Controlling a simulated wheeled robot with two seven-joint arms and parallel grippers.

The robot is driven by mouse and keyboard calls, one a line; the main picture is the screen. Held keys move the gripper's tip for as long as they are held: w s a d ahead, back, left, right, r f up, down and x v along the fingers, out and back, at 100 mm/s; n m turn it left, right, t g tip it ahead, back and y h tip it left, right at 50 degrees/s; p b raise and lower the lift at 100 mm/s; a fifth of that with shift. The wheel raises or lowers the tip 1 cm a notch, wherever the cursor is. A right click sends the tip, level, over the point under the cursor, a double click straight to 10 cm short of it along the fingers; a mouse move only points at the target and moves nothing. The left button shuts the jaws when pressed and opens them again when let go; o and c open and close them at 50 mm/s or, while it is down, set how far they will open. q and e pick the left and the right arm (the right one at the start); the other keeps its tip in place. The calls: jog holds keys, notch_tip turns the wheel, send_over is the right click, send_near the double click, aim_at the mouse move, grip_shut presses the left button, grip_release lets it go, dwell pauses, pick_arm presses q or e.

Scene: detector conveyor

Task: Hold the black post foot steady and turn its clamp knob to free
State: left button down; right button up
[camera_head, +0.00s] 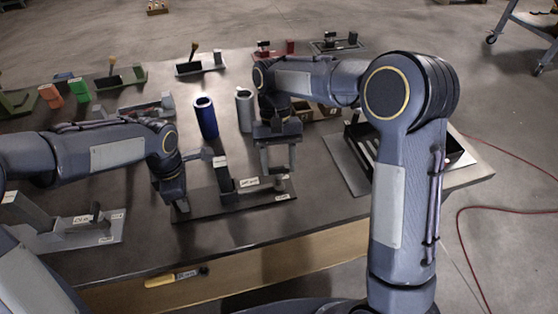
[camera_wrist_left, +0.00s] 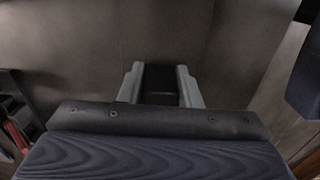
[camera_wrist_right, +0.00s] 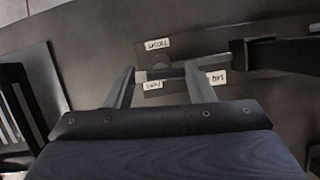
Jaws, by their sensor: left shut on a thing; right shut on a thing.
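The black post foot (camera_head: 240,193) lies near the table's front edge, a long flat plate with an upright post (camera_head: 222,175) on it. My left gripper (camera_head: 181,208) is shut on the plate's left end; the dark end (camera_wrist_left: 158,78) shows between its fingers in the left wrist view. My right gripper (camera_head: 278,172) reaches down over the plate's right end, shut on the grey clamp knob (camera_wrist_right: 163,64). Small white labels sit around the knob in the right wrist view, one (camera_wrist_right: 157,44) beyond it and one (camera_wrist_right: 153,87) nearer. The fingers partly hide the knob in the head view.
A blue cylinder (camera_head: 206,118) and a grey cylinder (camera_head: 245,110) stand behind the foot. A dark slotted tray (camera_head: 455,158) is at the right, and a grey bracket (camera_head: 75,235) at the left. A yellow-handled tool (camera_head: 172,278) is at the table's front face.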

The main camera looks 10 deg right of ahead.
jog(key=shift+n, duration=0.6)
jog(key=o, duration=1)
jog(key=v, duration=1.2)
jog(key=shift+a, duration=0.3)
